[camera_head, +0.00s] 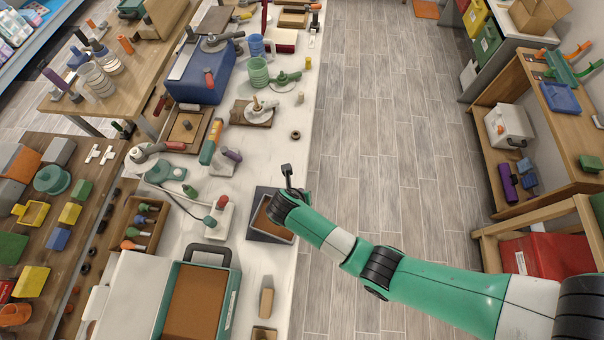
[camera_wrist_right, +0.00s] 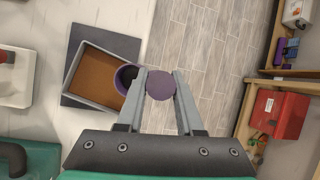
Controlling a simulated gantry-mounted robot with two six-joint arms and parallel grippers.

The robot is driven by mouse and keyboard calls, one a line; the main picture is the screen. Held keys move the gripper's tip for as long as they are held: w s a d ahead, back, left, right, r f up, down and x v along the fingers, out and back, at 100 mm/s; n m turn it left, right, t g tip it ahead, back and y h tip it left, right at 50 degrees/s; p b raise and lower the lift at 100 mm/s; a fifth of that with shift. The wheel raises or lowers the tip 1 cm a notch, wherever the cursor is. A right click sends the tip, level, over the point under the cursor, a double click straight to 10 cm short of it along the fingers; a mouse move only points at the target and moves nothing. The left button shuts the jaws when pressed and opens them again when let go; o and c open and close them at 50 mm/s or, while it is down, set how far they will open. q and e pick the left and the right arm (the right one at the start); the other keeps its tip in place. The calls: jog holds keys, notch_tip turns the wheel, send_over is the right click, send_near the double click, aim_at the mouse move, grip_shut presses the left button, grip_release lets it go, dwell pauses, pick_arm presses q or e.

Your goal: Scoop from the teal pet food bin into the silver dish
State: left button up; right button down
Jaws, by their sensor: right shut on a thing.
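The teal pet food bin (camera_head: 235,291) stands open at the front of the white counter, with brown food inside. The silver dish (camera_head: 254,226) is a grey square tray on a dark mat at the counter's right edge; in the right wrist view the dish (camera_wrist_right: 84,94) has a brown surface inside. My right gripper (camera_head: 289,180) is above the dish's right side, shut on the purple scoop. In the right wrist view the scoop (camera_wrist_right: 160,84) shows a purple round end between the fingers and a dark cup overlapping the dish's right rim. The cup looks dark inside. My left gripper is out of view.
A white lid or box (camera_head: 135,295) adjoins the bin's left side. A white scale-like device (camera_head: 212,218) stands behind the bin. A small wooden block (camera_head: 266,303) lies right of it. Open floor (camera_head: 375,150) lies beyond the counter's right edge.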

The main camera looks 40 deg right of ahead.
aim_at(302, 189)
jog(key=shift+r, duration=2.75)
